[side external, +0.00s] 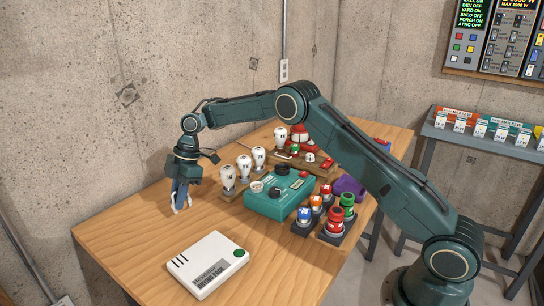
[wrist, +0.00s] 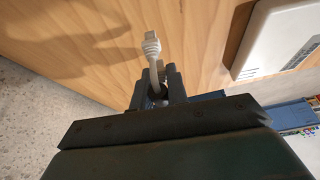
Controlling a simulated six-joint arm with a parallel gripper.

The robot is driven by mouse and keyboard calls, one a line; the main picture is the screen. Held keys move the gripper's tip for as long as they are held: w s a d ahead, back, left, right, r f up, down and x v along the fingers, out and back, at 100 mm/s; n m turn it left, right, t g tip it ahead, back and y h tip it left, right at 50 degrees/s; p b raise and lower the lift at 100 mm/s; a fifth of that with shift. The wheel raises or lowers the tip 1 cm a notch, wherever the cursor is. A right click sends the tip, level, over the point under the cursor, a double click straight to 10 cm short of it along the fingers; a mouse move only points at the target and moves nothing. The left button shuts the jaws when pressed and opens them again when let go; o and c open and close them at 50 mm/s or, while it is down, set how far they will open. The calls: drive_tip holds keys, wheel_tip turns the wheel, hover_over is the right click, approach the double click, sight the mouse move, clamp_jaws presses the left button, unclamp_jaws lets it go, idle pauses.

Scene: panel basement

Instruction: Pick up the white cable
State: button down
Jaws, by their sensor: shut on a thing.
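The white cable (wrist: 153,50) shows in the wrist view with a plug-like ribbed end pointing away from my gripper. My gripper (wrist: 158,88) is shut on it, with the two dark fingers on either side of the cable. In the side external view my gripper (side external: 179,203) is low over the left part of the wooden table, and the white cable (side external: 186,202) shows as a small pale piece at the fingertips. I cannot tell whether the cable touches the table. The rest of it is hidden by the fingers.
A white battery pack (side external: 207,264) lies on the table (side external: 130,238) at the front. A teal box (side external: 278,195), white bulbs (side external: 243,167) on stands, and several coloured plugs (side external: 316,203) stand right of my gripper. The table's left edge is close. Bare wood lies around my gripper.

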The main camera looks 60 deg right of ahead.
sight(176, 189)
drive_tip(key=shift+r, duration=3.6)
